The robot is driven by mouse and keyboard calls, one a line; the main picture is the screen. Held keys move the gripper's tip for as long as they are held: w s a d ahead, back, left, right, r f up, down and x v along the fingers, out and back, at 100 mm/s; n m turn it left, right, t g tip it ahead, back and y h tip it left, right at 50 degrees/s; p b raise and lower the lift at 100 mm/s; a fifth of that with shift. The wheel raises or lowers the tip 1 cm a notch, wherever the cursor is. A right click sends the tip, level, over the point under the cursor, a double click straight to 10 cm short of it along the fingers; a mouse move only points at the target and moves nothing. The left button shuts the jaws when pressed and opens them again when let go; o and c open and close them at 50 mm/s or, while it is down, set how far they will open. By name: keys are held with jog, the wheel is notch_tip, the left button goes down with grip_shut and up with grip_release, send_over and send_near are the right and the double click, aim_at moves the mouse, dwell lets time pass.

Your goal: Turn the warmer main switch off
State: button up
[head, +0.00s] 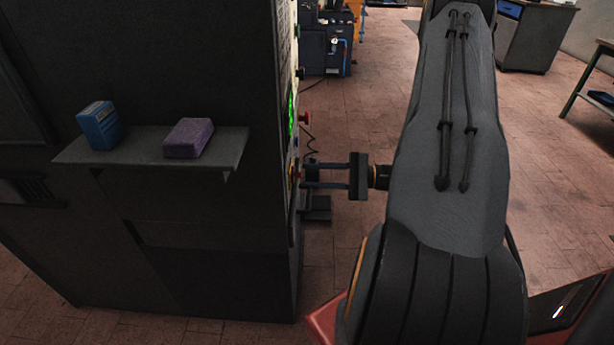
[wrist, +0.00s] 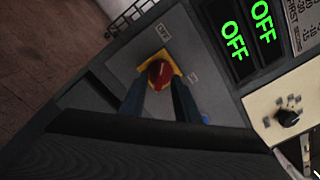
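The main switch is a red rotary knob on a yellow square plate (wrist: 160,71), set in a grey panel and seen in the wrist view. In the head view my gripper (head: 301,174) reaches left to the side face of the dark machine (head: 200,240), where the switch is seen only edge-on.
Two displays (wrist: 234,40) beside the switch read OFF in green. A black knob (wrist: 288,117) sits on a pale panel nearby. A red button (head: 304,118) juts out above my gripper. A shelf (head: 225,150) on the machine holds a blue box (head: 99,125) and a purple block (head: 188,138).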

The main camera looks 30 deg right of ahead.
jog(key=b+v, duration=0.1)
jog(key=v, duration=0.4)
jog(key=shift+s+d, duration=0.15)
jog(key=shift+d, duration=0.1)
jog(key=s+a+r+n+g+h+p, duration=0.35)
jog(key=a+r+g, duration=0.2)
jog(key=a, duration=0.25)
jog(key=s+a+r+n+g+h+p, duration=0.3)
jog(key=s+a+r+n+g+p, duration=0.15)
jog(key=a+g, duration=0.3)
jog(key=s+a+r+n+t+h+p, duration=0.1)
jog(key=a+r+n+t+h+p, duration=0.1)
jog(key=r, duration=0.6)
jog(key=s+a+r+n+t+h+p, duration=0.1)
jog(key=a+r+n+t+h+p, duration=0.2)
jog(key=a+r+n+h+p, duration=0.1)
notch_tip(320, 180, up, 4)
jog(key=n+h+p, duration=0.1)
jog(key=h+p, duration=0.1)
jog(key=p, duration=0.1)
jog(key=shift+s+a+n, duration=0.25)
jog(key=shift+s+n, duration=0.05)
jog(key=shift+s, duration=0.1)
jog(key=shift+h, duration=0.25)
